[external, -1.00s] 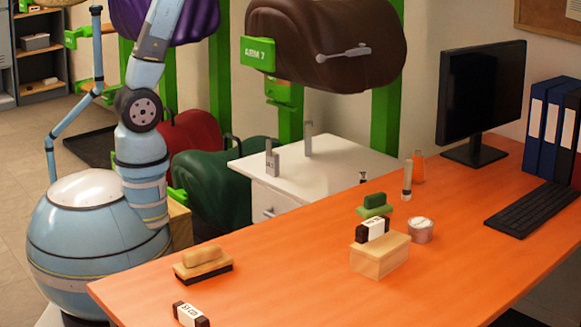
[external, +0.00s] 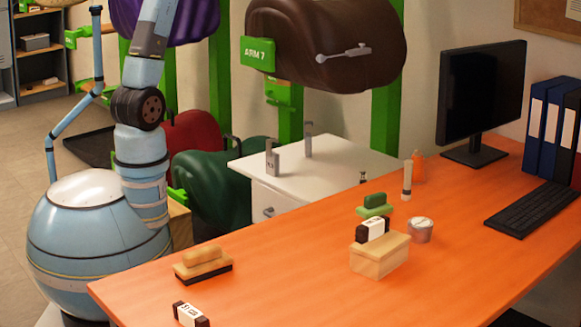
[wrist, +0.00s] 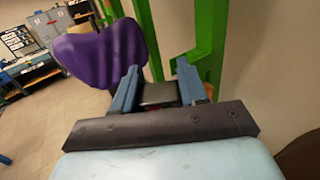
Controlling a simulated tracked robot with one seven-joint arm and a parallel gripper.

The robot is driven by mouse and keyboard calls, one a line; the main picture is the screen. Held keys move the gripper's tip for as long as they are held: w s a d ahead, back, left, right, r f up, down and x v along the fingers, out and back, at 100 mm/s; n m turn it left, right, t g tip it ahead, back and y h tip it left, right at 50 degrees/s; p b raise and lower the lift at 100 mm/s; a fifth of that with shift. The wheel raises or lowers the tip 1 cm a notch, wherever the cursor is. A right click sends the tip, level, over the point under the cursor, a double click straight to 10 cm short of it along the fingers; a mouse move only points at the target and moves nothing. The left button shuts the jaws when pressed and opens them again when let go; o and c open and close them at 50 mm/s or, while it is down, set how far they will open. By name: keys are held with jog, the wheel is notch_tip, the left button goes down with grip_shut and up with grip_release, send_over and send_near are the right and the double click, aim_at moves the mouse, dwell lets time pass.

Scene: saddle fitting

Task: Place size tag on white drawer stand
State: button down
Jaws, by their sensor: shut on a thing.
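My gripper (wrist: 158,92) shows in the wrist view, its two blue fingers shut on a dark, flat-topped block (wrist: 158,94). Only the dark part of the block shows, so I cannot tell for sure that it is a size tag. My gripper is above the top edge of the external view. The white drawer stand (external: 345,163) stands behind the desk with two grey upright metal pieces on top. One black-and-white size tag (external: 191,314) lies at the desk's front edge.
The orange desk (external: 300,285) holds a brush (external: 202,262), a green-based block (external: 374,205), a tin (external: 420,230), a keyboard and a monitor. A brown saddle (external: 330,45) on a green rack overhangs the stand's back. The stand's front top is partly bare.

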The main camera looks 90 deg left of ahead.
jog(key=s+a+f+m+t, duration=0.1)
jog(key=s+a+f+t, duration=0.2)
jog(key=f, duration=0.8)
jog(key=s+a+f+m+t, duration=0.15)
jog(key=s+f, duration=0.35)
jog(key=f, duration=0.5)
jog(key=w+d+f+m+t+h, duration=0.1)
jog(key=d+f+m+t, duration=0.15)
jog(key=f, duration=0.55)
jog(key=w+d+f+m+t, duration=0.15)
jog(key=f+t, duration=0.25)
jog(key=f, duration=0.4)
jog(key=w+d+f+m+t+h, duration=0.2)
jog(key=w+d+f+t, duration=0.15)
jog(key=d+f, duration=0.5)
jog(key=w+d+f+m+t+h, duration=0.25)
jog(key=w+d+f, duration=0.25)
jog(key=d, duration=0.6)
notch_tip(320, 180, down, 8)
jog(key=shift+w+r+y, duration=0.2)
jog(key=shift+r+y, duration=0.05)
jog(key=shift+y, duration=0.1)
